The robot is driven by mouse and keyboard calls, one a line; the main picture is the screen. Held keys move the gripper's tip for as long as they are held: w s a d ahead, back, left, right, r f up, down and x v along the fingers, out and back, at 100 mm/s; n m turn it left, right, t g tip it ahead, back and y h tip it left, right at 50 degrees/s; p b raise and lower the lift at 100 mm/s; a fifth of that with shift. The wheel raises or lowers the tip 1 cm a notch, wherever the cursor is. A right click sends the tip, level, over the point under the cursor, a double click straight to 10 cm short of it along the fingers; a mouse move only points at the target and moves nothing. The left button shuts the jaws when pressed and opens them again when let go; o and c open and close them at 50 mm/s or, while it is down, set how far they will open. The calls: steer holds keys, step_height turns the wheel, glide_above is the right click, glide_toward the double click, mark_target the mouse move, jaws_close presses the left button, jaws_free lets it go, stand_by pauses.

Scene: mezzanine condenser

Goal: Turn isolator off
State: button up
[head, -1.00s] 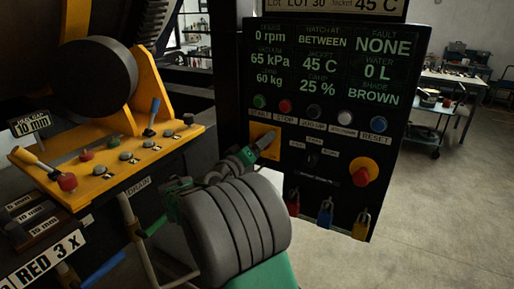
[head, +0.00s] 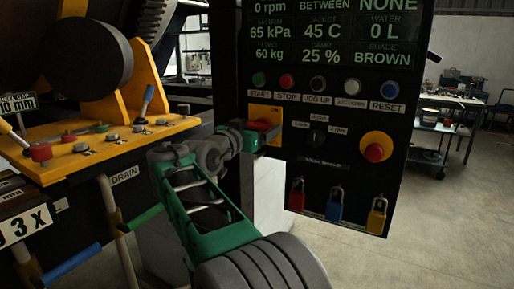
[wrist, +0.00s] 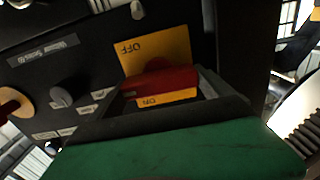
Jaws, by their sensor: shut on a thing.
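The isolator is a red handle (head: 262,126) on a yellow plate (head: 258,111) at the left of the black control panel. In the wrist view the red handle (wrist: 166,80) lies across the yellow plate (wrist: 160,50), between an upside-down OFF label and an ON label. My gripper (head: 265,138) is at the plate, shut on the red handle. In the wrist view the grey fingers of my gripper (wrist: 168,92) flank the handle. The fingers hide part of the handle and plate.
To the right are a black selector knob (head: 317,139), a red emergency button (head: 374,152) on yellow, and red, blue and yellow padlocks (head: 334,206). A row of push buttons (head: 320,84) sits above. A yellow lever console (head: 90,150) stands left.

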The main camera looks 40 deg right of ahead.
steer(key=m+b, duration=0.2)
steer(key=b, duration=0.1)
steer(key=m+b, duration=0.2)
steer(key=b, duration=0.1)
steer(key=shift+s+f+m, duration=0.1)
steer(key=shift+f+m, duration=0.2)
steer(key=shift+f, duration=0.1)
steer(key=m+b, duration=0.3)
steer(key=m, duration=0.1)
steer(key=shift+r+b, duration=0.2)
steer(key=shift+b, duration=0.1)
steer(key=o, duration=1.1)
steer(key=shift+s+r, duration=0.1)
steer(key=v, duration=0.7)
steer(key=shift+a, duration=0.35)
steer(key=shift+r, duration=0.1)
